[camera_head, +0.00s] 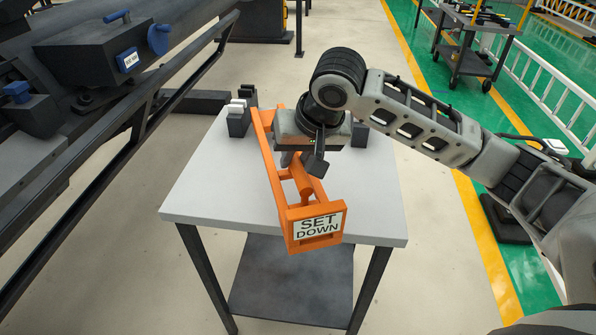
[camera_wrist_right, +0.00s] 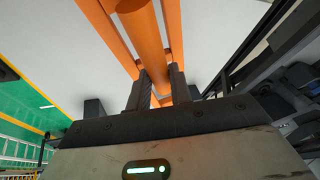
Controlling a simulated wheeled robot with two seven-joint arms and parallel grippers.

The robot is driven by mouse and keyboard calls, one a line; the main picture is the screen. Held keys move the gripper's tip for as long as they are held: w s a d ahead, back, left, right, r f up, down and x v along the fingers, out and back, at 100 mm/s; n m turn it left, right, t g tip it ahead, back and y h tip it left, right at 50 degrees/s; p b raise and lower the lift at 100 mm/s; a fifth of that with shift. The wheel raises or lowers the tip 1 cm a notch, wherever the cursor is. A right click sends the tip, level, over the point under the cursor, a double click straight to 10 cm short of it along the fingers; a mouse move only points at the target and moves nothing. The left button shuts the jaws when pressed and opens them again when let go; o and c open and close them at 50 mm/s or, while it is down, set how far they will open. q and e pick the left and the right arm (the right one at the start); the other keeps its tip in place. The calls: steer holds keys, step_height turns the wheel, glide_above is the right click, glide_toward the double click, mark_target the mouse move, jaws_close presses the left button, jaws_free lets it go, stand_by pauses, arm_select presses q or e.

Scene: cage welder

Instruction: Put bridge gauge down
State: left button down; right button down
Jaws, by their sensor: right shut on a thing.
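The bridge gauge (camera_head: 267,150) is a long orange frame with a "SET DOWN" label on its near end plate (camera_head: 318,227). It lies over the grey table, with its near end at the table's front edge. I cannot tell whether it touches the tabletop. My right gripper (camera_head: 303,165) is above its middle and shut on an orange bar. In the right wrist view the two dark fingers (camera_wrist_right: 157,90) stand on either side of an orange bar (camera_wrist_right: 150,40). The fingertips are partly hidden. My left gripper is not in view.
The small grey table (camera_head: 205,195) has a lower shelf (camera_head: 290,280). Dark blocks (camera_head: 238,120) stand at its back left, and another (camera_head: 359,133) at its back right. A dark machine with a long rail (camera_head: 130,125) is to the left. A cart (camera_head: 470,50) stands far right.

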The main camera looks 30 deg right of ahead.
steer(key=f, duration=0.3)
steer(key=shift+w+d+f+b, duration=0.2)
steer(key=shift+d+f+b, duration=0.05)
steer(key=shift+f+b, duration=0.05)
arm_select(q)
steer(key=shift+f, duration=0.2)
arm_select(e)
steer(key=c, duration=1.3)
jaws_free()
steer(key=shift+o, duration=0.2)
arm_select(q)
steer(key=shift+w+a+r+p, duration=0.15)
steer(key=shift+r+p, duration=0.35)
steer(key=shift+p, duration=0.6)
arm_select(e)
steer(key=v, duration=1.2)
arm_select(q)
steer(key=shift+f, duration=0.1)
